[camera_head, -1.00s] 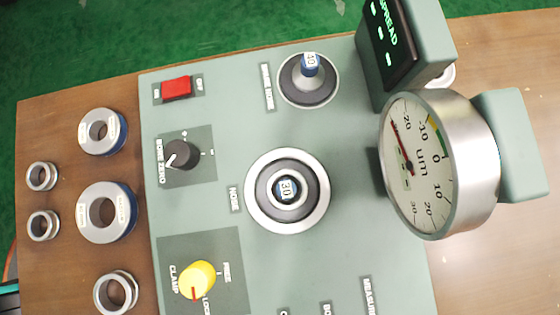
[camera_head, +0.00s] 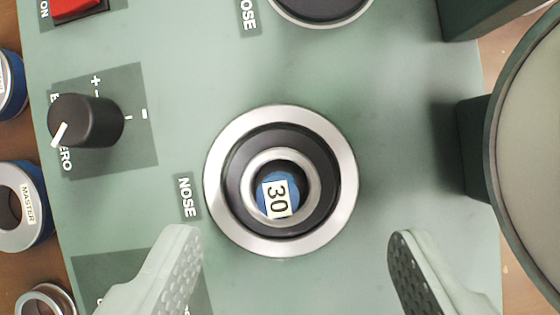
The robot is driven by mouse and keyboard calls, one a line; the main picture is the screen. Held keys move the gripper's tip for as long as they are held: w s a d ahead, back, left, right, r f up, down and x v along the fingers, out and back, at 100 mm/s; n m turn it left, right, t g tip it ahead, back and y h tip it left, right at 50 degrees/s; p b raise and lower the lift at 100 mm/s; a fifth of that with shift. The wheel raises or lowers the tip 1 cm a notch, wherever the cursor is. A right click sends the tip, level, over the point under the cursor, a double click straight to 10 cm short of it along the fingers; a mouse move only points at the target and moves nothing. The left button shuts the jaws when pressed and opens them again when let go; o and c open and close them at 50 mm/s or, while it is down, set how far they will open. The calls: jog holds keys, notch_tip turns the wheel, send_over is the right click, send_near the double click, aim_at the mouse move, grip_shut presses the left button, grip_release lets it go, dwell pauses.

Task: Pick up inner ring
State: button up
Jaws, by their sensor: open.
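The nose (camera_head: 336,137) is a round silver-rimmed, black-faced fixture on the green panel. At its centre a small silver ring (camera_head: 251,172) sits around a blue plug (camera_head: 272,183) marked 30. I cannot tell whether that ring is loose or part of the nose. Another loose silver ring (camera_head: 62,297) lies at the lower left, cut by the frame edge. My gripper (camera_head: 295,238) is open and empty, its two padded fingers spread wide at the bottom of the view, one left and one right of the nose.
A black zero knob (camera_head: 88,120) stands on the panel to the left, with a red switch (camera_head: 76,8) above it. A blue-edged master ring (camera_head: 28,228) lies on the wood at far left. The large dial gauge (camera_head: 535,170) rises at the right.

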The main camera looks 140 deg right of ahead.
aim_at(279, 218)
jog(key=x, duration=0.4)
jog(key=shift+s+a+f, duration=0.15)
jog(key=shift+s+f, duration=0.15)
jog(key=shift+f, duration=0.15)
jog(key=c, duration=1.2)
jog(key=shift+o, duration=0.2)
jog(key=shift+r, duration=0.15)
